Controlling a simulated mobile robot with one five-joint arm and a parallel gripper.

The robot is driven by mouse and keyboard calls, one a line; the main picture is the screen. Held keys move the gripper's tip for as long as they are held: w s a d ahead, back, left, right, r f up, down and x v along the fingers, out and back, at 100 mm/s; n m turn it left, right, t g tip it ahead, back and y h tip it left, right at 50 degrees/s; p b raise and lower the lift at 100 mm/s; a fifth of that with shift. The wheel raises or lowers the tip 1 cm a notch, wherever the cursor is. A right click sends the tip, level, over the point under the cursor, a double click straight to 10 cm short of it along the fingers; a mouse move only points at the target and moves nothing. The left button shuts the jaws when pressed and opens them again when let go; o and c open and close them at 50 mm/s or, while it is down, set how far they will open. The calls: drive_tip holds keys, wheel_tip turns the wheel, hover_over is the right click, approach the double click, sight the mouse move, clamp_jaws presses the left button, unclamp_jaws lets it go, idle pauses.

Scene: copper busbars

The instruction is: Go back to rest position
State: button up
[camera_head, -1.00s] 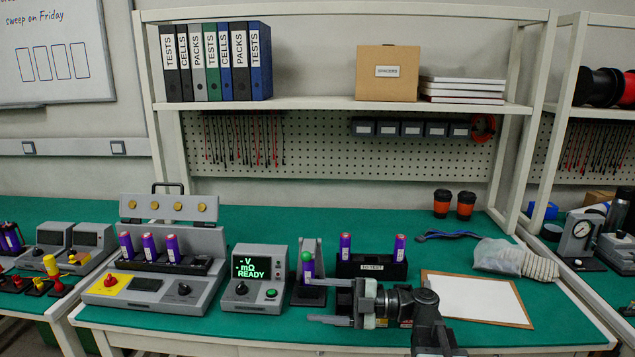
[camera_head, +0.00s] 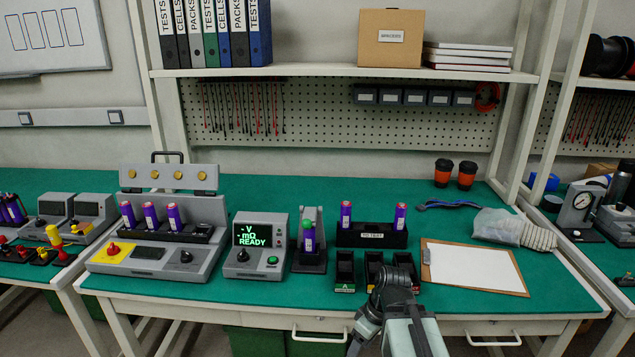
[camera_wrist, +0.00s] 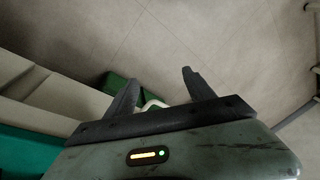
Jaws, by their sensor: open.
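My gripper shows in the wrist view (camera_wrist: 157,92) with its two dark fingers spread apart and nothing between them. Beyond the fingers are the pale floor, a green bin (camera_wrist: 118,88) and the bench edge. In the head view my arm is folded at the bench's front edge, right of centre. The fingertips are hidden there behind or below the arm. No object is in my grasp.
The green bench (camera_head: 470,325) holds a tester (camera_head: 262,247) reading READY, a cell station (camera_head: 155,258), a stand with a purple cell (camera_head: 309,240), a black holder (camera_head: 372,236), small black bins (camera_head: 345,271) and a clipboard (camera_head: 472,268). A drawer handle (camera_head: 322,338) juts out in front.

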drive_tip(key=d+m+h, duration=0.3)
drive_tip(key=d+m, duration=0.3)
drive_tip(key=m, duration=0.3)
wheel_tip(320, 180, up, 18)
drive_tip(key=p, duration=1.9)
drive_tip(key=shift+a+r+m, duration=0.15)
drive_tip(key=shift+r+m, duration=0.1)
drive_tip(key=shift+m, duration=0.05)
drive_tip(key=shift+c, duration=0.3)
